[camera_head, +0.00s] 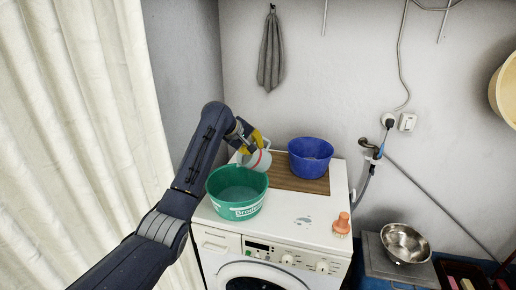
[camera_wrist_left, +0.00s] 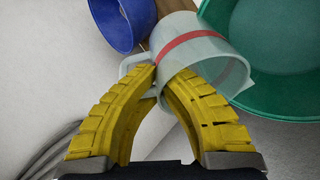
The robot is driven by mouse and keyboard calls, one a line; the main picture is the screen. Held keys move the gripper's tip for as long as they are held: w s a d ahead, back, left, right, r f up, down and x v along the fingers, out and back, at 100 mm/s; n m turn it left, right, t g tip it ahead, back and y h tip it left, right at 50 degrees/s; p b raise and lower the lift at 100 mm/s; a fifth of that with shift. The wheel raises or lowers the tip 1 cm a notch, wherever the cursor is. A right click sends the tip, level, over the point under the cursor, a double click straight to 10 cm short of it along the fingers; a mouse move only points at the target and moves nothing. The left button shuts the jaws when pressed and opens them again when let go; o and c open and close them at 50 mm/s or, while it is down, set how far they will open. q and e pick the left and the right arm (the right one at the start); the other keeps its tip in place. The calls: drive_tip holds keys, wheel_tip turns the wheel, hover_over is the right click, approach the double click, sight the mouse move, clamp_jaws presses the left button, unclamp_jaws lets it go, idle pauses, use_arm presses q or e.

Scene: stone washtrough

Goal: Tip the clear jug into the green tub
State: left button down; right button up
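The clear jug (camera_head: 258,160) with a red band is held tilted at the back right edge of the green tub (camera_head: 238,208). My left gripper (camera_head: 252,141) has yellow fingers and is shut on the jug's handle. In the left wrist view the fingers (camera_wrist_left: 160,78) close around the handle of the jug (camera_wrist_left: 205,58), whose mouth side overlaps the rim of the green tub (camera_wrist_left: 270,98). The tub stands upright on the left of the washing machine top. I cannot tell whether the jug holds liquid. My right gripper is in neither view.
A blue tub (camera_head: 311,152) stands on a brown board (camera_head: 290,182) right of the jug. An orange brush (camera_head: 342,224) lies on the washing machine's (camera_head: 305,225) right front corner. A steel bowl (camera_head: 404,243) is lower right. A cream curtain (camera_head: 80,100) hangs left.

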use_arm(q)
drive_tip(key=shift+w+d+y, duration=0.15)
drive_tip(key=shift+d+y, duration=0.15)
drive_tip(key=shift+d, duration=0.2)
drive_tip(key=shift+w+d+f+m+g+y, duration=0.15)
drive_tip(key=shift+w+d+g+y, duration=0.1)
drive_tip(key=shift+d+g+y, duration=0.35)
drive_tip(key=shift+w+d+f+m+g+y, duration=0.15)
drive_tip(key=shift+w+d+g+y, duration=0.2)
drive_tip(key=shift+y, duration=0.45)
